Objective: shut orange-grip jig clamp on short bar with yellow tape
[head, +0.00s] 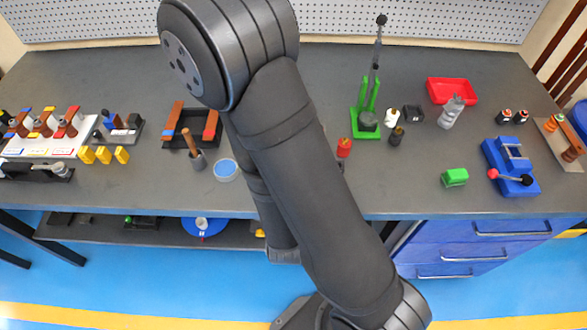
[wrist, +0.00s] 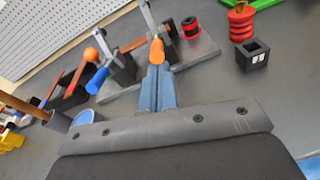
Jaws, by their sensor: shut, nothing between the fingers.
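In the wrist view my gripper (wrist: 157,72) is shut, with its two blue-grey fingers together and nothing between them. Its tips point at the orange grip (wrist: 156,50) of a jig clamp and overlap it in the picture; I cannot tell whether they touch. The jig's grey plate (wrist: 199,50) extends beyond the fingers. A second clamp with a blue grip (wrist: 97,81) stands to the left. A copper-brown bar (wrist: 131,45) shows between the clamps; no yellow tape is visible on it. My arm hides the jig and gripper in the head view.
A red-and-black spool (wrist: 190,27) stands at the plate's far edge. A red ribbed insulator (wrist: 241,22) and black block (wrist: 253,55) are to the right. In the head view, a black tray of taped bars (head: 190,143) and blue disc (head: 226,170) lie left of my arm.

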